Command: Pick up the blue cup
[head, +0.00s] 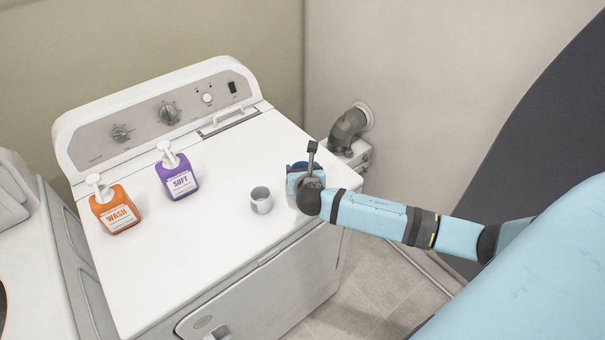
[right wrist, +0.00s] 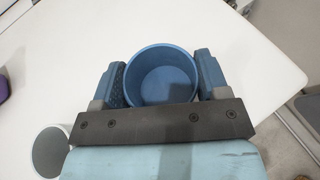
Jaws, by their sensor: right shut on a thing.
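The blue cup (right wrist: 162,76) is upright between the two fingers of my right gripper (right wrist: 162,82) in the right wrist view, its open top facing the camera. The fingers are shut on its sides. In the head view my right gripper (head: 304,172) is over the right back part of the white machine's top, and only a small dark blue part of the cup (head: 299,165) shows behind it. I cannot tell whether the cup touches the machine top. My left gripper is not in view.
A grey cup (head: 262,201) stands left of my right gripper on the white machine (head: 215,235); it also shows in the right wrist view (right wrist: 50,152). An orange WASH bottle (head: 115,210) and a purple SOFT bottle (head: 177,174) stand further left. A grey pipe (head: 348,129) is behind the machine's right side.

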